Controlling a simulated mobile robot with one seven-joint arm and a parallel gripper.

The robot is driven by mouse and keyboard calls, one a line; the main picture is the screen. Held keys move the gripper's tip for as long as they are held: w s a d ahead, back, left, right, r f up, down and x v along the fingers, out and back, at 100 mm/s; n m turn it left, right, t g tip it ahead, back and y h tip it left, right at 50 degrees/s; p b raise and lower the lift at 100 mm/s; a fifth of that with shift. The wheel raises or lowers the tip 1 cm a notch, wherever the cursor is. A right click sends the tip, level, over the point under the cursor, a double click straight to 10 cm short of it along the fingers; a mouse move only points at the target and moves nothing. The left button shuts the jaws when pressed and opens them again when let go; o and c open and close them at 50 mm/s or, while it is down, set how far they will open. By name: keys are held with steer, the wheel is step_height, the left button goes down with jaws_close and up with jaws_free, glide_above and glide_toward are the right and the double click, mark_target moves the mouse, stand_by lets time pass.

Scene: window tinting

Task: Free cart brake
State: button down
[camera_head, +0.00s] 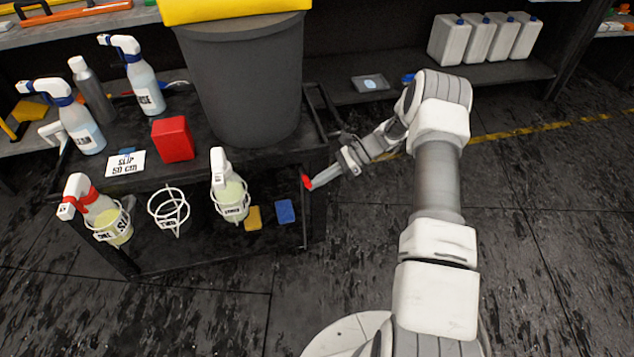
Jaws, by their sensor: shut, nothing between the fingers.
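The black cart (185,262) stands at the left, with an upper and a lower level. A small red piece (307,182) shows at the cart's right end and looks like the brake handle. My gripper (321,178) reaches in from the right, with its shut fingertips right beside this red piece. At this size I cannot tell whether they touch it. Nothing shows held in the fingers. The cart's wheels and the rest of the brake are not clearly visible.
A dark bin (243,85) with a yellow rim, spray bottles (146,85) and a red box (172,139) stand on the cart's upper level. More bottles (230,195) sit in wire holders lower down. White canisters (480,38) stand on a back shelf. The floor at right is clear.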

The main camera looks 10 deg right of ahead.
stand_by(0.3)
step_height(320, 180, down, 4)
steer(key=s+d+b, duration=0.1)
steer(key=s+b, duration=0.1)
steer(key=w+p+v, duration=0.2)
steer(key=v, duration=0.8)
steer(key=shift+w+a+r, duration=0.1)
steer(key=shift+a, duration=0.05)
steer(key=s+a+r+n+h, duration=0.3)
steer(key=r, duration=0.6)
steer(key=s+a+r+n+h, duration=0.2)
steer(key=s+r+n, duration=0.1)
steer(key=r, duration=0.5)
steer(key=s+a+r+n+h, duration=0.2)
steer(key=a+r+n+h, duration=0.1)
steer(key=r, duration=0.6)
steer(key=s+a+r+n+t+h, duration=0.1)
steer(key=s+r+n+t+h, duration=0.25)
steer(key=s, duration=0.75)
steer(key=s+a+r+n+t+h, duration=0.1)
steer(key=s+r+n+t, duration=0.4)
steer(key=s, duration=0.6)
step_height(320, 180, up, 21)
steer(key=n+g+p, duration=0.1)
steer(key=g+p, duration=0.1)
steer(key=p, duration=1.9)
steer(key=shift+a+p, duration=0.3)
steer(key=shift+p, duration=0.1)
